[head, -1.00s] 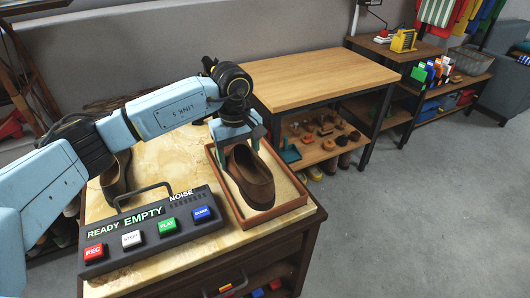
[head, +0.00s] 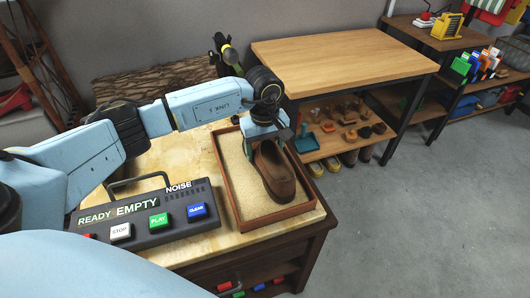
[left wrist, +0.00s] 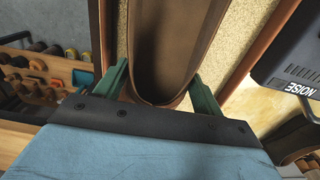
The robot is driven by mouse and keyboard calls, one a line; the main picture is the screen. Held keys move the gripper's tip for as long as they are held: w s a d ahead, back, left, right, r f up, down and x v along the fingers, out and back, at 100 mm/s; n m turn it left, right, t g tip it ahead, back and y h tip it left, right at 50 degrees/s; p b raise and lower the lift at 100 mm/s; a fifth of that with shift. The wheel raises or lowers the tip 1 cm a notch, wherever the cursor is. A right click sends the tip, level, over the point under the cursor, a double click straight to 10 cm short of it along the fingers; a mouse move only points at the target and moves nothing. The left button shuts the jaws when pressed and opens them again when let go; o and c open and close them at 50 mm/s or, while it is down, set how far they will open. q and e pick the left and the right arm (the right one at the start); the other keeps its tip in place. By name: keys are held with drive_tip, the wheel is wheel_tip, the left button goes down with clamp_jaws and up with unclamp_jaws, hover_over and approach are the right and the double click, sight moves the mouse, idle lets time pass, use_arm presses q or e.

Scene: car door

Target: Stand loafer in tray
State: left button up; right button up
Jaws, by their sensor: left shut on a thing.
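A brown loafer (head: 280,178) lies sole down, toe toward me, at the right side of the shallow wooden tray (head: 228,182) with a sandy bed. My left gripper (head: 268,145) is shut on the loafer's heel end from behind. In the left wrist view, its green fingers (left wrist: 160,88) flank the heel of the loafer (left wrist: 168,45). A strip of bare bed shows on each side of the shoe there. I cannot tell whether the sole touches the bed. My right gripper is not in view.
A control box (head: 150,222) with coloured buttons and a handle stands left of the tray on the tabletop (head: 195,150). A wooden bench (head: 340,65) with a lower shelf of small items stands behind. Open floor (head: 430,210) lies to the right.

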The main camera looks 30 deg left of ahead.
sight(265, 142)
use_arm(q)
drive_tip(key=shift+f, duration=0.6)
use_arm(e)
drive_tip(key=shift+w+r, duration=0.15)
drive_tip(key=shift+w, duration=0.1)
use_arm(q)
drive_tip(key=o, duration=1.3)
drive_tip(key=shift+c, duration=0.2)
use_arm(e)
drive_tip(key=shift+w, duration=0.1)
use_arm(q)
drive_tip(key=shift+r, duration=0.15)
wheel_tip(265, 142, up, 12)
drive_tip(key=shift+f+p, duration=0.1)
drive_tip(key=shift+p, duration=0.9)
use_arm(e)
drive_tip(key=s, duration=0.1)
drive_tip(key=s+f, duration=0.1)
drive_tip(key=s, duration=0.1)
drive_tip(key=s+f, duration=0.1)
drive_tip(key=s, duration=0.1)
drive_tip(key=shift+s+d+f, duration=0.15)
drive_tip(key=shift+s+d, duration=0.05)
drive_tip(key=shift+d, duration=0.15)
